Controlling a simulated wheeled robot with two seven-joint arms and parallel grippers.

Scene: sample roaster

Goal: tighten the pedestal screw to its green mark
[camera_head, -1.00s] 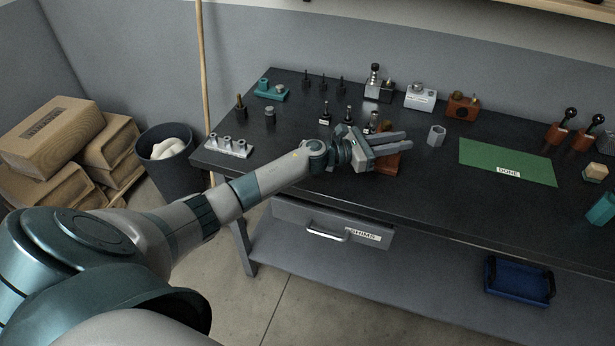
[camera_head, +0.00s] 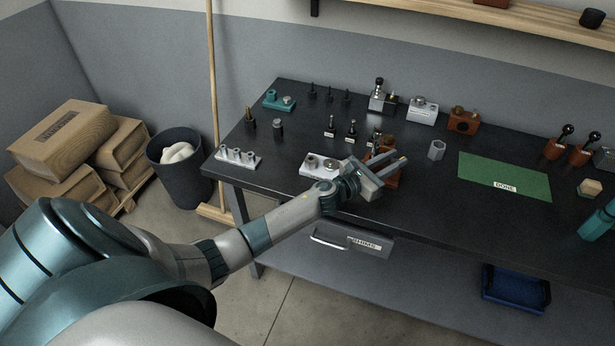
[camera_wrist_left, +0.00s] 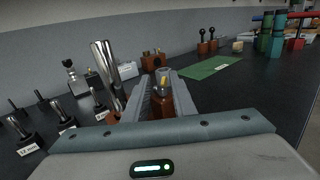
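A brown-orange pedestal (camera_head: 392,179) stands on the dark bench, partly hidden behind my left gripper (camera_head: 394,158). In the left wrist view the pedestal (camera_wrist_left: 161,105) is straight ahead, with a small brass-coloured screw (camera_wrist_left: 163,80) on top. The screw appears between the two grey fingers of my left gripper (camera_wrist_left: 163,88). The fingers are apart, with a visible gap around the screw; contact cannot be made out. The green mark cannot be made out. My right gripper is not in view.
A pale block with round fittings (camera_head: 321,165) lies left of my gripper. Several dark labelled pins (camera_head: 351,132) and a tall shiny cylinder (camera_wrist_left: 104,63) stand close by. A grey hex piece (camera_head: 436,150) and green mat (camera_head: 505,172) lie to the right.

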